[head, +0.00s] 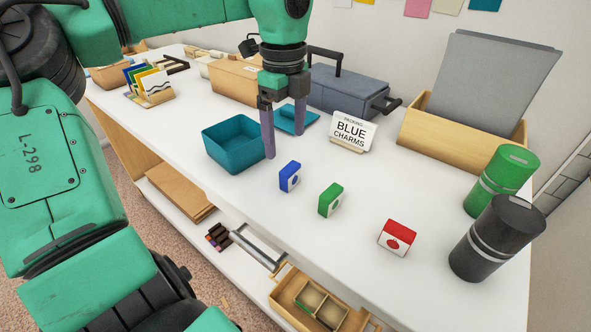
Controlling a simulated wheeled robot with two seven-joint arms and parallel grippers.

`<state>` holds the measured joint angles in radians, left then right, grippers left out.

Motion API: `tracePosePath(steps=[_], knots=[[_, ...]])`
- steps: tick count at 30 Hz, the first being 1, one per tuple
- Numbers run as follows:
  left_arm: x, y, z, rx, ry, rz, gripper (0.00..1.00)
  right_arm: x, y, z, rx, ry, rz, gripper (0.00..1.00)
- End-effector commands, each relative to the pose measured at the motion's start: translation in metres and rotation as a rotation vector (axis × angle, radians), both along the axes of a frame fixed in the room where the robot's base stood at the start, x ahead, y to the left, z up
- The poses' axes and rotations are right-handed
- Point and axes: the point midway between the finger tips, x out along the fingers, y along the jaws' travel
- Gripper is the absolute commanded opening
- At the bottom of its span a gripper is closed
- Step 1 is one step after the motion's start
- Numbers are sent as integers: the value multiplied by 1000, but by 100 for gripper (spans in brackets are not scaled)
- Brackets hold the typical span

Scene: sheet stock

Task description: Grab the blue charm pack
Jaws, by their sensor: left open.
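The blue charm pack (290,177) is a small blue box with a white label. It stands on the white table, left of a green pack (330,200) and a red pack (397,238). My left gripper (284,130) points down with its two purple-grey fingers apart and nothing between them. It is above and behind the blue pack, beside a teal open bin (233,146), and does not touch the pack. A sign (352,132) reading "BLUE CHARMS" stands behind the packs. My right gripper is not in view.
A green canister (502,180) and a black canister (497,238) stand at the right. Behind are a wooden box with grey sheets (490,90), a blue-grey toolbox (345,92) and a teal lid (297,121).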

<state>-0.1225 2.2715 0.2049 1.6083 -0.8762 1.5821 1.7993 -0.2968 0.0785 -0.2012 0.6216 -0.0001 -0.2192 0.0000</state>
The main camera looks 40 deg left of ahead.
Motion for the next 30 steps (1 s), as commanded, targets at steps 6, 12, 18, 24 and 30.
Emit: tracePosePath(steps=[6, 12, 18, 24, 30], knots=[[0, -1, -47, -2, 3, -2, 98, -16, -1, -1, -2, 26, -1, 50], [1, -6, -77, -3, 6, -1, 98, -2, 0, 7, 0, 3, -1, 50], [2, -6, -103, -2, 0, 1, 98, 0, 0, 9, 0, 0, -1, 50], [2, -6, -103, -1, -1, 1, 82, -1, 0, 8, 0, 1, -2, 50], [3, -6, -103, -1, -1, 0, 9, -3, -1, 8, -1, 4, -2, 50]])
